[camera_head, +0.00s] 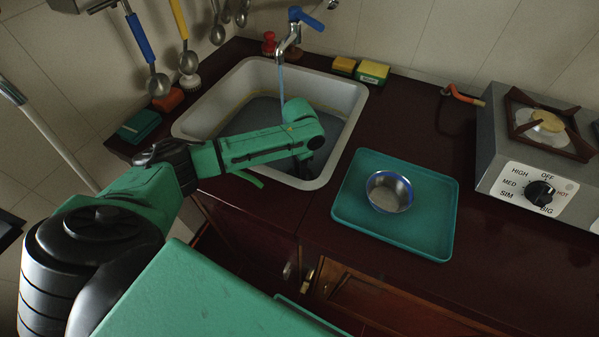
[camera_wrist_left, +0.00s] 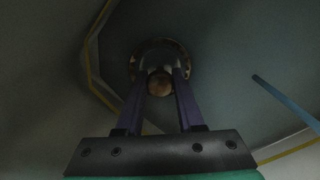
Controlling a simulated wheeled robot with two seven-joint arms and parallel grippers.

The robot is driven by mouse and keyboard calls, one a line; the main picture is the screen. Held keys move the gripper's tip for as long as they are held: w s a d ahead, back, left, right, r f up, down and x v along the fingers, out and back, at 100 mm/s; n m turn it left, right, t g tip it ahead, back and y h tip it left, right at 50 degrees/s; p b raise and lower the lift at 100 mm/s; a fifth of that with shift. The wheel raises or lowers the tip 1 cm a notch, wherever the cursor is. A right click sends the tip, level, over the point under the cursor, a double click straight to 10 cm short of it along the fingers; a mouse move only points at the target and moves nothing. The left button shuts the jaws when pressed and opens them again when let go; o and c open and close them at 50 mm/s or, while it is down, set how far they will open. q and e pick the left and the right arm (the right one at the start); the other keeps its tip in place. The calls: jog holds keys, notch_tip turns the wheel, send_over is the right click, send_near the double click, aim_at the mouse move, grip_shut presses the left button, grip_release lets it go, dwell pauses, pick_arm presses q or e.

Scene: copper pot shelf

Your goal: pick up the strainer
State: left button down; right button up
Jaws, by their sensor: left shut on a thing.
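My left arm reaches over the sink (camera_head: 262,70), and its gripper (camera_head: 306,166) points down into the basin, its fingertips hidden in the head view. In the left wrist view, the gripper's two purple fingers are shut on a small round brownish knob, which looks like the top of the strainer (camera_wrist_left: 160,85). A round metallic ring (camera_wrist_left: 180,50) shows around and behind the fingertips at the basin bottom. I cannot tell whether the strainer sits in that ring or is lifted clear of it. My right gripper is not in view.
A teal tray (camera_head: 437,235) holding a blue-rimmed metal bowl (camera_head: 389,191) stands right of the sink. A stove (camera_head: 520,150) is at far right. The faucet (camera_head: 288,40) drops a thin water stream (camera_head: 281,85) near my arm. Sponges (camera_head: 372,73) lie behind; utensils (camera_head: 158,83) hang back left.

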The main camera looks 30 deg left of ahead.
pick_arm(q)
notch_tip(320, 180, up, 20)
jog(key=shift+f, duration=0.1)
dwell(1.1)
